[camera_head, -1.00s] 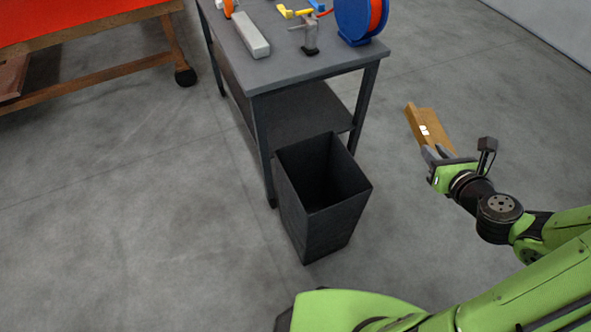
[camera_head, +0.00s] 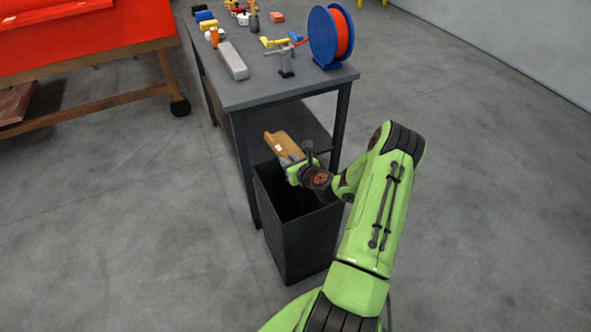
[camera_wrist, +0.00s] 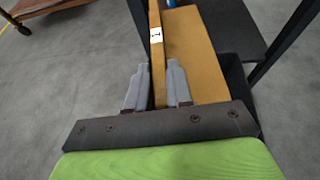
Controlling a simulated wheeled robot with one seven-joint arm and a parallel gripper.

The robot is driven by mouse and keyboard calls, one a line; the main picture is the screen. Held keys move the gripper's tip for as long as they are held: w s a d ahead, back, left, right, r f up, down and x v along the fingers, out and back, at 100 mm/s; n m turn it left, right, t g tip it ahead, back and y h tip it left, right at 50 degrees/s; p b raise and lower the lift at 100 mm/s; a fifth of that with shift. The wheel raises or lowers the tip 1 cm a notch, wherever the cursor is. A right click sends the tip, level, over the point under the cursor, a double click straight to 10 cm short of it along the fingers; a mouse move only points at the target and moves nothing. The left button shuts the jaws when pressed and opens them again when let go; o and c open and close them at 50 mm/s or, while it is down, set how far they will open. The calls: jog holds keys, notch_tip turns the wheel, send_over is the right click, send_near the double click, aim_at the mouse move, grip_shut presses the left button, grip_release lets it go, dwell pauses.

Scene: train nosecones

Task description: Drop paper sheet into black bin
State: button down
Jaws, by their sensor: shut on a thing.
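A brown, folded sheet (camera_head: 281,148) with a small white label is held in my gripper (camera_head: 290,164). In the wrist view the two grey fingers of my gripper (camera_wrist: 157,92) are closed on the upright edge of the brown sheet (camera_wrist: 195,60), one on each side. The black bin (camera_head: 295,245) stands on the floor at the table's front corner, its open top facing up. In the head view my gripper and the sheet appear over the bin's back rim. My gripper and wrist hide part of the bin's opening.
A grey table (camera_head: 270,92) with a lower shelf stands just behind the bin. It carries a blue reel with red filament (camera_head: 331,37), a grey block (camera_head: 233,60) and several small items. A red-topped wooden bench (camera_head: 85,40) is at left. Floor on both sides is clear.

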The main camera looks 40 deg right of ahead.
jog(key=d+f+m+h+b, duration=0.1)
jog(key=d+f+b, duration=0.2)
jog(key=f, duration=0.7)
jog(key=b, duration=0.2)
jog(key=shift+s+d+f+g+h+b, duration=0.15)
jog(key=shift+s+d+g+h+b, duration=0.15)
jog(key=shift+s+d+b, duration=0.1)
jog(key=c, duration=0.9)
grip_release()
jog(key=shift+c, duration=0.2)
jog(key=p+v, duration=0.2)
jog(key=v, duration=1.3)
jog(key=shift+s, duration=0.4)
